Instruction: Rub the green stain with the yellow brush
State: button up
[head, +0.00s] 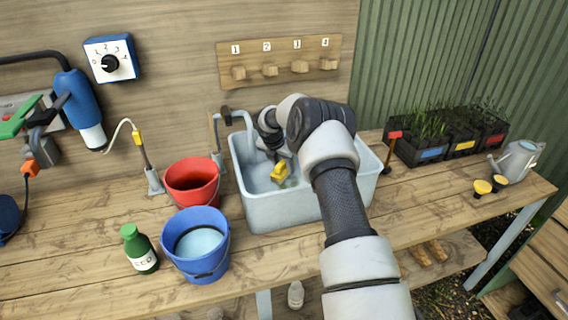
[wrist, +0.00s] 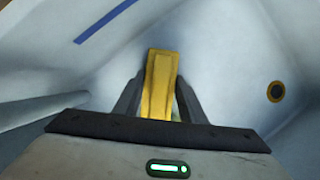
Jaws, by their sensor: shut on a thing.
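My gripper (head: 277,161) reaches down inside the pale sink basin (head: 262,215). It is shut on the yellow brush (head: 280,173), which sits low in the basin. In the wrist view the yellow brush (wrist: 160,82) stands between the two dark fingers of my gripper (wrist: 158,97). A small faint greenish patch, seemingly the green stain (head: 291,183), shows on the basin floor just right of and below the brush in the head view. I cannot tell whether the brush touches it.
The basin shows a dark drain (wrist: 276,91) with a brass ring and a blue line (wrist: 106,22) on its wall. A tap (head: 238,116) stands at the back left. A red bucket (head: 192,188), blue bucket (head: 200,262) and green bottle (head: 139,250) stand left of the sink.

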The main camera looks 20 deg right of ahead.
jog(key=shift+s+f+p, duration=0.2)
jog(key=shift+s+p, duration=0.2)
jog(key=shift+s, duration=2.75)
jog(key=shift+s+r, duration=0.2)
jog(key=shift+s, duration=3.05)
jog(key=shift+w+a, duration=0.1)
jog(key=shift+a, duration=0.75)
jog(key=shift+w, duration=0.5)
jog(key=shift+w+p, duration=0.6)
jog(key=shift+w, duration=0.55)
jog(key=shift+w+p, duration=0.3)
jog(key=shift+w, duration=1.5)
jog(key=shift+w+f+b, duration=0.15)
jog(key=shift+w+b, duration=0.45)
jog(key=shift+w, duration=0.85)
jog(key=shift+w+f+b, duration=0.1)
jog(key=shift+w+b, duration=0.45)
jog(key=shift+w, duration=0.85)
jog(key=shift+w+r, duration=0.1)
jog(key=shift+w, duration=0.4)
jog(key=shift+r, duration=0.1)
